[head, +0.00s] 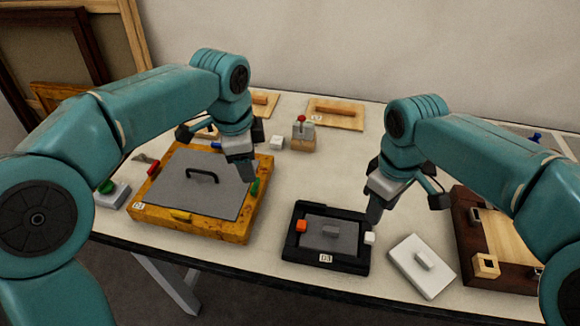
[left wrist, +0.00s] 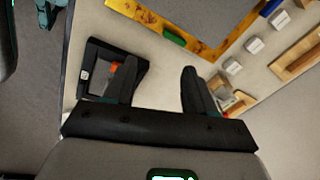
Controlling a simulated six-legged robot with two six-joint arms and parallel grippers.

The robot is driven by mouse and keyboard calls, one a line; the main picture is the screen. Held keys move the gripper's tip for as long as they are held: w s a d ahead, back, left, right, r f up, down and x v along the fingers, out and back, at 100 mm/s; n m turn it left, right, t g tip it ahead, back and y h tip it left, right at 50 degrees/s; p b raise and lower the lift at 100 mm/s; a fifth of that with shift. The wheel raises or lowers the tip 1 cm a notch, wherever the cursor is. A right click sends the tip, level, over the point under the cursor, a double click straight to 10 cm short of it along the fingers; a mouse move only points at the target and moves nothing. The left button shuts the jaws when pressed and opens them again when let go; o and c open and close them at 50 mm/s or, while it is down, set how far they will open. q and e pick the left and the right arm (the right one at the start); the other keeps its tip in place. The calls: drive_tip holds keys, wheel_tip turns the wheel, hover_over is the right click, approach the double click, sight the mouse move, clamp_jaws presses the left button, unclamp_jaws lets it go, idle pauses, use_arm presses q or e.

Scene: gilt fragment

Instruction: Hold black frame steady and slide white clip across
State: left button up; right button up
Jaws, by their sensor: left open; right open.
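The black frame (head: 345,263), labelled D3, lies flat on the table with a grey panel and a small grey block inside it. An orange clip (head: 301,226) sits on its left side and the white clip (head: 369,238) at its right edge. My right gripper (head: 375,208) is open, its fingertips close above the frame's right side near the white clip; contact cannot be told. My left gripper (head: 246,168) is open and empty above the yellow frame's right side. In the left wrist view, the black frame (left wrist: 92,52) shows beyond the left finger, which partly hides it.
A yellow frame (head: 190,228) with a grey panel and black handle lies left. A white panel (head: 420,268) with a knob and a brown wooden case (head: 466,245) lie right. A block with a red knob (head: 302,135) stands behind. Bare table shows between the two frames.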

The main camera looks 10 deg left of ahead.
sight(294, 227)
use_arm(q)
drive_tip(key=s+d+r+m+g, duration=0.2)
drive_tip(key=s+d+m, duration=0.15)
drive_tip(key=d, duration=0.65)
drive_tip(key=shift+m, duration=0.25)
drive_tip(key=f, duration=1)
drive_tip(key=w+f, duration=0.1)
drive_tip(key=f, duration=0.5)
drive_tip(key=shift+d, duration=0.25)
clamp_jaws()
use_arm(e)
drive_tip(key=shift+o, duration=0.8)
drive_tip(key=shift+s, duration=0.1)
